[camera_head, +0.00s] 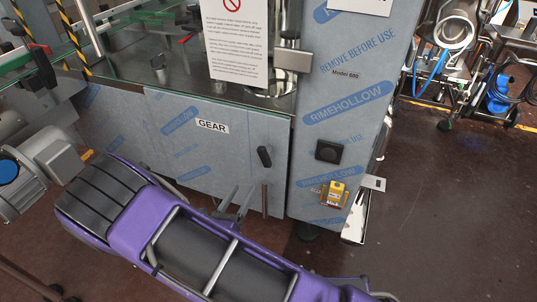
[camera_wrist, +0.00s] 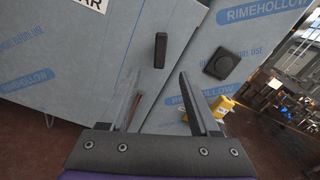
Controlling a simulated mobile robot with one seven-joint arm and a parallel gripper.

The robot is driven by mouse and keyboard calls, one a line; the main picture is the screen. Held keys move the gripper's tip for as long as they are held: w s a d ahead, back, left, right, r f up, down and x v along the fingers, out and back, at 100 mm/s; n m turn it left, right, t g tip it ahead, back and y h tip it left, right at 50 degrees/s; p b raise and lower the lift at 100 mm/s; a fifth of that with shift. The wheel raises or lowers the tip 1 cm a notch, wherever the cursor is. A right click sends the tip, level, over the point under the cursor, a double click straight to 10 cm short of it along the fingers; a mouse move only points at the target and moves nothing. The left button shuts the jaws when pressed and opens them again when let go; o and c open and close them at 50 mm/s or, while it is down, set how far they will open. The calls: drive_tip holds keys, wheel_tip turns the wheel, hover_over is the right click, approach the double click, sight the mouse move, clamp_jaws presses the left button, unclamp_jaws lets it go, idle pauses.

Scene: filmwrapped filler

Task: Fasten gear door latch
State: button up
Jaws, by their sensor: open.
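The gear door (camera_head: 225,160) is a film-covered blue-grey panel marked GEAR on the machine's lower front. Its latch is a black oblong handle (camera_head: 264,157) near the door's right edge, roughly upright and leaning slightly. The latch also shows in the wrist view (camera_wrist: 160,50), just beyond my fingertips and between their lines. My gripper (camera_head: 250,190) is open and empty, a little below the latch in the head view, apart from it. Its two fingers also show in the wrist view (camera_wrist: 161,76). I cannot tell whether the door sits fully flush with the frame.
A film-covered post (camera_head: 345,110) stands right of the door, with a black square fitting (camera_head: 329,151) and a yellow device (camera_head: 335,195). A motor (camera_head: 55,155) juts out at left. A cart with cables (camera_head: 470,60) stands at back right. The floor at right is clear.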

sight(262, 158)
drive_tip(key=x, duration=1.6)
drive_tip(key=shift+w, duration=0.1)
clamp_jaws()
